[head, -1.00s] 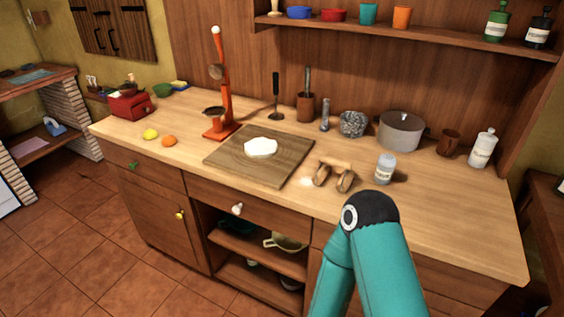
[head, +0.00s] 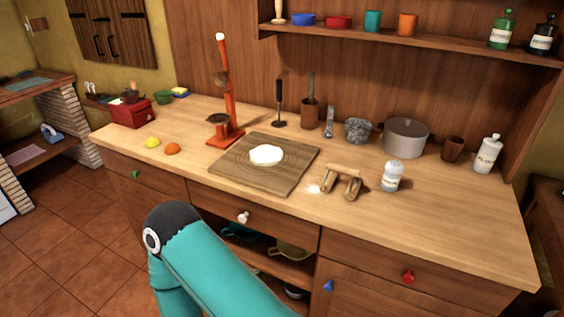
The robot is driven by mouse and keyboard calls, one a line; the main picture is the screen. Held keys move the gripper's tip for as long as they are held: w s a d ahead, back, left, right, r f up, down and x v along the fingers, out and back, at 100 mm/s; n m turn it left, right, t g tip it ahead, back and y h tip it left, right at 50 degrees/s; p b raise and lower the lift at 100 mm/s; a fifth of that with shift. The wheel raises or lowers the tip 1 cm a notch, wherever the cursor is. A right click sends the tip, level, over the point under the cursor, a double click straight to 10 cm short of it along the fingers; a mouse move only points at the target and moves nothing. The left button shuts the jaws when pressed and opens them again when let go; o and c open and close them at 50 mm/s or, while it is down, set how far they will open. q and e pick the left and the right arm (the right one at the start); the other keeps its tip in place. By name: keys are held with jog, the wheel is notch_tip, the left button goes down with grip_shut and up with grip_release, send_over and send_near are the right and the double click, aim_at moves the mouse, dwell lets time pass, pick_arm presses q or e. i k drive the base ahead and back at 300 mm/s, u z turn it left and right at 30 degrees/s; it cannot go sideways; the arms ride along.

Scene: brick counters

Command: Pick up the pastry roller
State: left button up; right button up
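The pastry roller (head: 355,188) appears to be the small wooden tool with two stubby cylinders joined by a bar. It lies on the wooden counter (head: 440,205), just right of the cutting board (head: 285,181). White dough (head: 266,155) lies on the board. A small patch of white powder is beside the roller's left cylinder. A teal link of one of my arms crosses the bottom of the head view, in front of the drawers and apart from the roller. Neither of my grippers shows, and nothing covers the roller.
A white-labelled shaker (head: 391,178) stands close right of the roller. Behind are a grey pot (head: 405,139), a stone mortar (head: 358,131) and a brown cup (head: 453,148). An orange press (head: 229,110) stands behind the board's left side. The counter's front right is clear.

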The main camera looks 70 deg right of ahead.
aim_at(330, 167)
jog(key=u, duration=0.45)
jog(key=k, duration=1.65)
jog(key=z, duration=0.75)
jog(key=i, duration=0.65)
jog(key=z, duration=0.35)
